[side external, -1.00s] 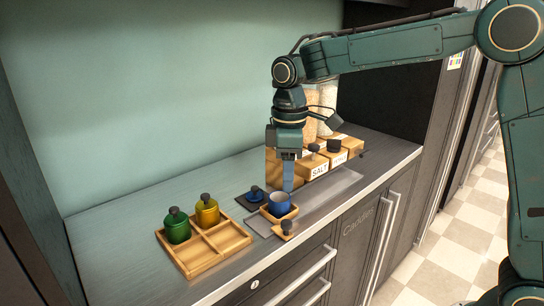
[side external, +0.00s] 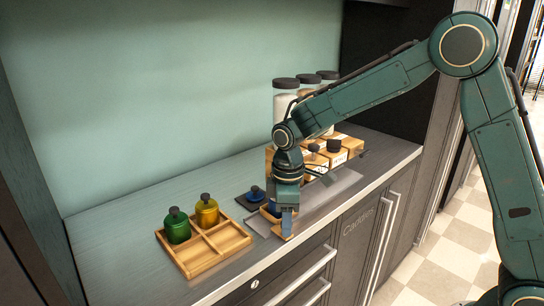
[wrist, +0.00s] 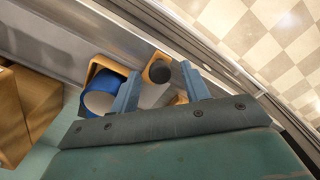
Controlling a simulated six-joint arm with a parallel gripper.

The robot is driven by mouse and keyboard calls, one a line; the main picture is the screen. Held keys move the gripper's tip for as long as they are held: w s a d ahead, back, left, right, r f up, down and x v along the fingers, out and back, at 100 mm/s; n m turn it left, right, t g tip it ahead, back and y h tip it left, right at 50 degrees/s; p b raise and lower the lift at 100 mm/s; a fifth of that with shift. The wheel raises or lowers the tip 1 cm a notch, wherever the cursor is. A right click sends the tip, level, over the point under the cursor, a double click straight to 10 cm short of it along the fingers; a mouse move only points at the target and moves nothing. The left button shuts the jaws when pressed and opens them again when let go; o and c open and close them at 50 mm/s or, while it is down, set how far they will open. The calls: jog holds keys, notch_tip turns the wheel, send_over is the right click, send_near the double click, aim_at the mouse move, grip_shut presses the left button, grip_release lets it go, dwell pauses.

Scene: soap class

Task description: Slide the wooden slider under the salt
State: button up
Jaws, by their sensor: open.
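The wooden slider (side external: 265,212) sits on a grey metal track on the counter, with a blue cup (side external: 274,208) on it. Both are partly hidden by my gripper (side external: 287,222), which is low over the slider's front end. In the wrist view, the blue cup (wrist: 98,103) stands in the slider's wooden frame (wrist: 97,66). The slider's dark round knob (wrist: 159,72) shows between my open fingers (wrist: 160,72); I cannot tell whether they touch it. The salt box (side external: 313,160) is one of the wooden boxes farther along the track, its label mostly hidden by my arm.
A wooden tray (side external: 228,240) with a green jar (side external: 177,226) and a yellow jar (side external: 207,212) stands at left. Tall dark-lidded jars (side external: 286,97) stand behind the boxes. The counter's front edge is close to my gripper.

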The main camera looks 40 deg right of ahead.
grip_shut()
jog(key=d, duration=0.8)
dwell(0.5)
grip_release()
notch_tip(320, 180, up, 14)
jog(key=shift+f, duration=0.15)
dwell(0.6)
